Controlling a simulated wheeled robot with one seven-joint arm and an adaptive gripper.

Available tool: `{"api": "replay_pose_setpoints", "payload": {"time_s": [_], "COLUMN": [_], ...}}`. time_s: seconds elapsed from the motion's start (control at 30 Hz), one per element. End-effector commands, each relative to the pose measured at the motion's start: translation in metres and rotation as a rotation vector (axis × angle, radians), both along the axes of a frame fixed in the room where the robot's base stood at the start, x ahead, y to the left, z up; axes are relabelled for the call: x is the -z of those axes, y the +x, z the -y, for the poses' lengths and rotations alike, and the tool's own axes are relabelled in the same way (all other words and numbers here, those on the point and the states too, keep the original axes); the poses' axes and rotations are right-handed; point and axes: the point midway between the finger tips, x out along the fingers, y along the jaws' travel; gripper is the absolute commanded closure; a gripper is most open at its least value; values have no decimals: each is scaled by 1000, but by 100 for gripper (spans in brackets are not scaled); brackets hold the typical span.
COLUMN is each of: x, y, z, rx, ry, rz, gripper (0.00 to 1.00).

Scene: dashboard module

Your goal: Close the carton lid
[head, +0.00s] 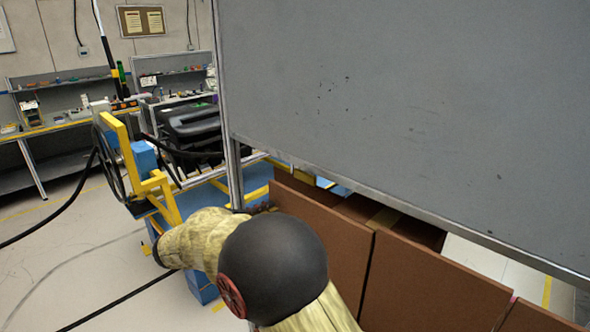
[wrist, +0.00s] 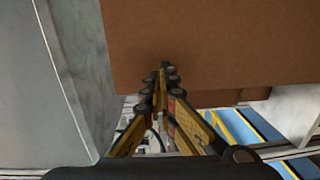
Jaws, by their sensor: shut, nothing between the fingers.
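The brown carton (head: 418,272) stands at the lower right of the head view, partly behind my arm and under the grey panel. Its upright brown flaps or walls show, with a dark opening between them. In the wrist view a flat brown carton surface (wrist: 215,45) fills the upper middle. My gripper (wrist: 163,68) is shut and empty, its fingertips together in front of the lower part of that surface. I cannot tell whether the tips touch it. In the head view my gripper is hidden behind my arm.
A large grey panel (head: 410,110) with a metal frame hangs over the carton. A grey surface (wrist: 50,80) stands close at the left of the wrist view. A blue and yellow frame (head: 165,190) stands left of my arm. Floor at the far left is mostly clear, with cables.

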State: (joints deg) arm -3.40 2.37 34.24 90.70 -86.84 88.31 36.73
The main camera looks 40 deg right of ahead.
Motion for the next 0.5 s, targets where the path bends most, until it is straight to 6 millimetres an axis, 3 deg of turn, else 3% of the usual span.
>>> {"api": "replay_pose_setpoints", "payload": {"time_s": [0.1,0.27,0.5], "x": [-11,-12,-13], "y": [19,24,26], "z": [-2,8,50], "rx": [-22,-28,-26], "ry": [-71,-93,-91], "rz": [11,15,15], "gripper": [100,100,100]}}
